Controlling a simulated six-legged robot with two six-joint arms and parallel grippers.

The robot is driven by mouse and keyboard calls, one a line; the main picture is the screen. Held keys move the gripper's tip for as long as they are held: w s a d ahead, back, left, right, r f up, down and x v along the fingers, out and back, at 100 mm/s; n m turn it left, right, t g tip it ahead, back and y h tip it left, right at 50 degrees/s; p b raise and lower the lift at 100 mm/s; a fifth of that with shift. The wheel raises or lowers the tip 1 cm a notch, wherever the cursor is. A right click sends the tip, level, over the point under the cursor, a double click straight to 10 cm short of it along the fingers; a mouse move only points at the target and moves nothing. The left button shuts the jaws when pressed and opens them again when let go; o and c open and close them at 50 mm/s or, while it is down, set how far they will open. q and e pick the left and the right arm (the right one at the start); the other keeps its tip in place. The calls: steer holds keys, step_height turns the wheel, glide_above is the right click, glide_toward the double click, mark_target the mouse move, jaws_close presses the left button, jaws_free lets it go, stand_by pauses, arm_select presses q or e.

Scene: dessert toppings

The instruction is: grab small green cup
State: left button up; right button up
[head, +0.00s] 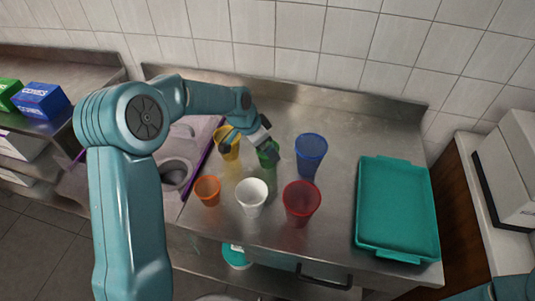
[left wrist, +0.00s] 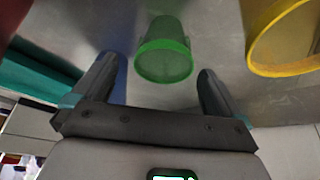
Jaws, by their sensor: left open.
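The small green cup (head: 267,157) stands on the steel counter between the yellow and blue cups, partly hidden by my left gripper (head: 250,147) in the head view. In the left wrist view, the green cup (left wrist: 165,62) lies ahead of the space between the fingertips of my left gripper (left wrist: 160,82). The fingers are open and empty, one toward each side of the cup, and I see no contact. My right gripper is not in view.
Close by stand a yellow cup (head: 226,146), blue cup (head: 310,155), orange cup (head: 207,190), white cup (head: 251,197) and red cup (head: 301,203). A teal tray (head: 397,210) lies at the right. A tiled wall (head: 300,40) rises behind the counter.

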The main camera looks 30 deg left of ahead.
arm_select(q)
steer(key=w+f, duration=0.2)
steer(key=f, duration=0.1)
steer(key=shift+f, duration=0.25)
steer(key=shift+s+d+r, duration=0.2)
steer(key=shift+s, duration=0.1)
steer(key=shift+s+r, duration=0.1)
steer(key=shift+s, duration=0.05)
steer(key=c, duration=0.8)
steer(key=shift+w+f, duration=0.2)
steer(key=shift+w, duration=0.05)
steer(key=shift+c, duration=1.2)
steer(key=shift+s, duration=0.1)
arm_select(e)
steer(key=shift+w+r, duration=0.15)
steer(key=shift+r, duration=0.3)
